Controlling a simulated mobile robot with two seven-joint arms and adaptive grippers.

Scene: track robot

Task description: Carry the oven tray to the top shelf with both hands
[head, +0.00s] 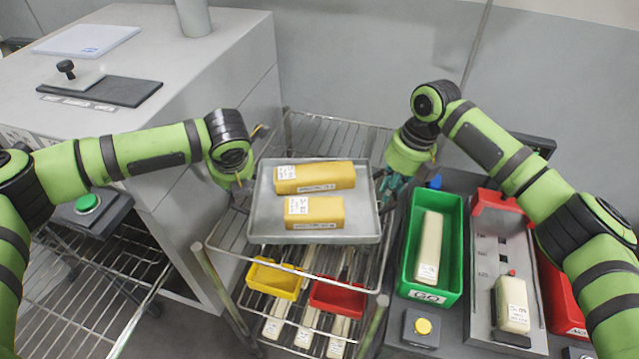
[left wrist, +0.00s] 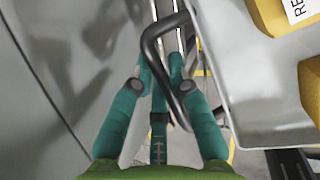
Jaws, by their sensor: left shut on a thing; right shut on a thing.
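The grey oven tray (head: 363,222) is over the wire rack (head: 305,134) and looks about level. It carries two yellow labelled blocks, one farther back (head: 325,177) and one nearer (head: 322,212). My left gripper (head: 241,190) is at the tray's left side. In the left wrist view its teal fingers (left wrist: 163,68) are shut on the tray's dark bent handle (left wrist: 150,42); the tray's edge shows to the right. My right gripper (head: 391,186) is shut at the tray's right side; its grip is partly hidden. I cannot tell whether the tray touches the top shelf.
Lower in the rack are a yellow bin (head: 274,281), a red bin (head: 338,298) and several pale bars. A green bin (head: 461,284) and a grey fixture (head: 483,252) stand close on the right. A grey cabinet (head: 252,75) is at the left.

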